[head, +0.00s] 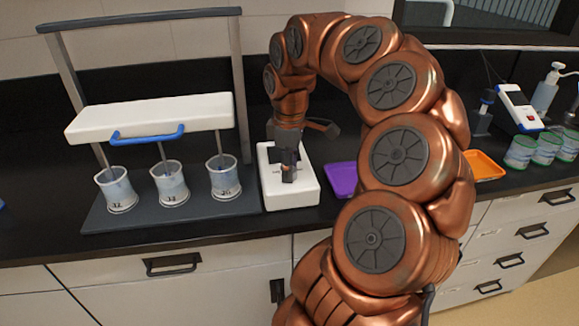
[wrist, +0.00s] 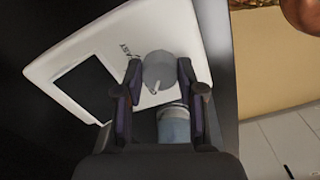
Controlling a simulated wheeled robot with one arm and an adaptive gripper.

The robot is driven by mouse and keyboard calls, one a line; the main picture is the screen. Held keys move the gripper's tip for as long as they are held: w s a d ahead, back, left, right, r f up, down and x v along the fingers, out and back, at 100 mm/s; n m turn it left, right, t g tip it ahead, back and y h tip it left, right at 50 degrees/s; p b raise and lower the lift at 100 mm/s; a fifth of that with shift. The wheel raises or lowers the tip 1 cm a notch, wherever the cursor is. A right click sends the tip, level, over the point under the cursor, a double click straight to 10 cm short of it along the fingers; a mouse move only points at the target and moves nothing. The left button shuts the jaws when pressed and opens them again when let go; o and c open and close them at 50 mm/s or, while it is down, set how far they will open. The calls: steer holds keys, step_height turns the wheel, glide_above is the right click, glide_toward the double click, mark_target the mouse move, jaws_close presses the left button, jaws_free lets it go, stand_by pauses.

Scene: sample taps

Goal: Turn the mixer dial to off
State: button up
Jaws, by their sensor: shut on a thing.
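The mixer is a white box (head: 304,195) on the black counter, under my gripper (head: 288,170) in the head view. In the wrist view the mixer (wrist: 62,48) has a dark screen (wrist: 85,88) and a round grey dial (wrist: 158,68). A short white pointer mark on the dial points toward the lower part of the picture. My gripper (wrist: 160,72) has one finger on each side of the dial and is shut on it. Lettering beside the dial is too small to read fully. In the head view my gripper hides the dial and screen.
A rack (head: 100,222) with several beakers and a white bar with a blue handle stands close on the left. A purple tray (head: 341,180) and an orange tray (head: 487,166) lie to the right. The counter's front edge is near.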

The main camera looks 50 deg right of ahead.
steer(key=o, duration=1.1)
steer(key=shift+o, duration=0.2)
steer(key=shift+r, duration=0.1)
step_height(320, 180, up, 12)
stand_by(0.4)
